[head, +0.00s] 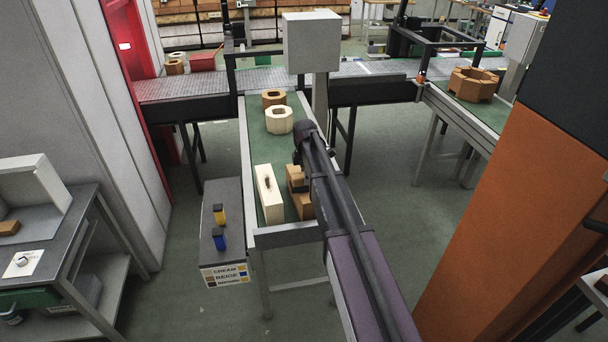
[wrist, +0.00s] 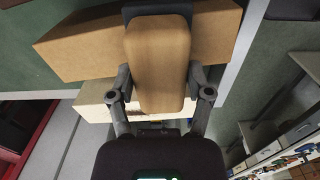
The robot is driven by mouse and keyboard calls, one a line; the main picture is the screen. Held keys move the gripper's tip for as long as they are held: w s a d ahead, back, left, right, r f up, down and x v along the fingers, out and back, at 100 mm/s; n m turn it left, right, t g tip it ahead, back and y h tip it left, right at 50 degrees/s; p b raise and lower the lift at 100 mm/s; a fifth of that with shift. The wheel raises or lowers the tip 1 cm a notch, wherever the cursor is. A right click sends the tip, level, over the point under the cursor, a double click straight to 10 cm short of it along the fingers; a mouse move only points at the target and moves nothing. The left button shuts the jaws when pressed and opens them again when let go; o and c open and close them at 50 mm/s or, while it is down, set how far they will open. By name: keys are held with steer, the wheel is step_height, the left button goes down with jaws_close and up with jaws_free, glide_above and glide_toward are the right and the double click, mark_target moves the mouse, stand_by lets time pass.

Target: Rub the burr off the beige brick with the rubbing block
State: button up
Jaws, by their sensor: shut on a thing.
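My gripper (wrist: 160,78) is shut on the rubbing block (wrist: 158,50), a rounded tan wooden piece with a dark part at its far end. The beige brick (wrist: 78,48) is a long tan block under the rubbing block in the wrist view. In the head view the beige brick (head: 304,206) lies near the front of the green belt, partly hidden by my arm. I cannot tell whether block and brick touch. No burr is clear on the visible part of the beige brick.
A cream brick (head: 266,200) with a dark mark on top lies left of the beige brick. A cream ring piece (head: 279,126) and a brown one stand farther back. A dark side stand (head: 223,250) holds yellow and blue items and a colour sign. An orange column (head: 510,220) is at right.

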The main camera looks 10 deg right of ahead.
steer(key=shift+s, duration=0.15)
steer(key=shift+s+d, duration=0.15)
steer(key=shift+s, duration=1.25)
steer(key=shift+r, duration=0.15)
steer(key=shift+r+p, duration=2.95)
steer(key=shift+p, duration=0.2)
steer(key=shift+r, duration=0.1)
steer(key=shift+r+p, duration=1.4)
steer(key=shift+p, duration=0.1)
